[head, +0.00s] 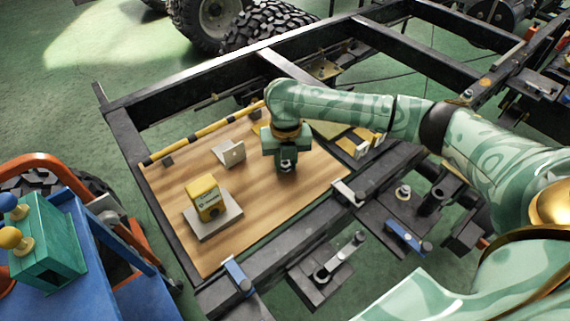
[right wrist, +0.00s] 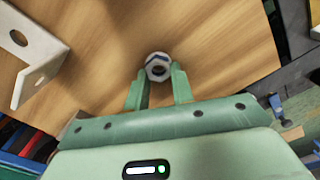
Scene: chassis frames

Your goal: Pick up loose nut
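The loose nut (right wrist: 158,66) is a silver hexagonal nut with a dark blue mark and a dark hole. In the right wrist view it sits between the tips of my right gripper (right wrist: 159,80). The two green fingers stand narrowly apart, about the nut's width, and appear shut on it. In the head view, my right gripper (head: 287,167) points down at the wooden board (head: 262,208), close above or at its surface; the nut cannot be made out there. My left gripper is not in view.
On the board stand a yellow block on a grey plate (head: 207,197), a pale bracket (head: 230,153) and a yellow-black striped bar (head: 200,134). Black chassis rails (head: 290,234) surround the board. A blue cart (head: 75,255) is at the lower left. The board's front middle is clear.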

